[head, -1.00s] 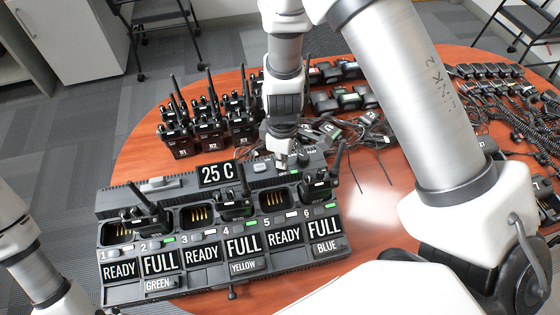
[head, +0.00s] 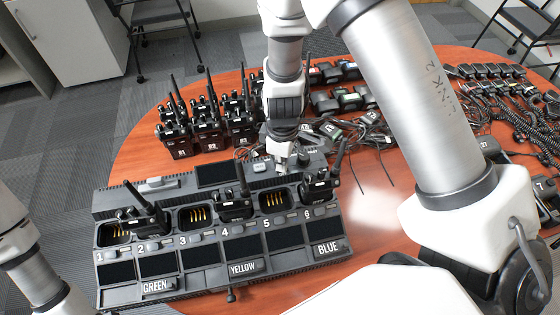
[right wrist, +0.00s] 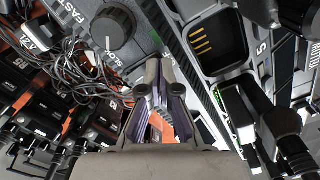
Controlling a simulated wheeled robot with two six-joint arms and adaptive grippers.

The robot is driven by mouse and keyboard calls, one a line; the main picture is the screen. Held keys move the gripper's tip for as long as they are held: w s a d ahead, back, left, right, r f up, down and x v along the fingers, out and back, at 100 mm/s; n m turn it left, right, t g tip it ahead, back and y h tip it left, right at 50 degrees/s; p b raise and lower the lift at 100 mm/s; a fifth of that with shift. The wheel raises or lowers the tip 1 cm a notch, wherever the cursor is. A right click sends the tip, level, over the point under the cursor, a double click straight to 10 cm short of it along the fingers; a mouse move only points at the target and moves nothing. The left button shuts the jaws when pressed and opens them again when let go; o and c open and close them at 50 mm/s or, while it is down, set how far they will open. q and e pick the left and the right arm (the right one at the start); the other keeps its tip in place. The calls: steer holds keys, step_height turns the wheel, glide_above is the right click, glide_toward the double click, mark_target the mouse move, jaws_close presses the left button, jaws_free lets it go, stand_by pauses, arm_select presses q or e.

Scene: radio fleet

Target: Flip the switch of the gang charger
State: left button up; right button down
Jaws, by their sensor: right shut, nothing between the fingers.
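The gang charger (head: 105,266) is a long dark unit on the table. Its temperature display (head: 217,174) and the status panels below its bays (head: 159,264) are dark in the head view. Radios stand in bays 2, 4 and 6; bays 1, 3 and 5 are empty. My right gripper (head: 282,167) is shut and empty, pointing down at the charger's rear strip, right of the display. In the right wrist view the shut fingers (right wrist: 157,75) are beside a FAST/SLOW knob (right wrist: 107,28). The switch is not clearly visible; the fingers may hide it. My left gripper is out of view.
Several radios (head: 180,139) stand behind the charger. Tangled cables (head: 345,130) and batteries (head: 350,101) lie behind the right gripper, and coiled-cord microphones (head: 500,90) at the right. GREEN, YELLOW and BLUE tags mark the charger's front. Bare table shows right of the charger.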

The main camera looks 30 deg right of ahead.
steer(key=shift+r+p, duration=2.7)
steer(key=shift+r, duration=0.9)
steer(key=shift+f, duration=0.1)
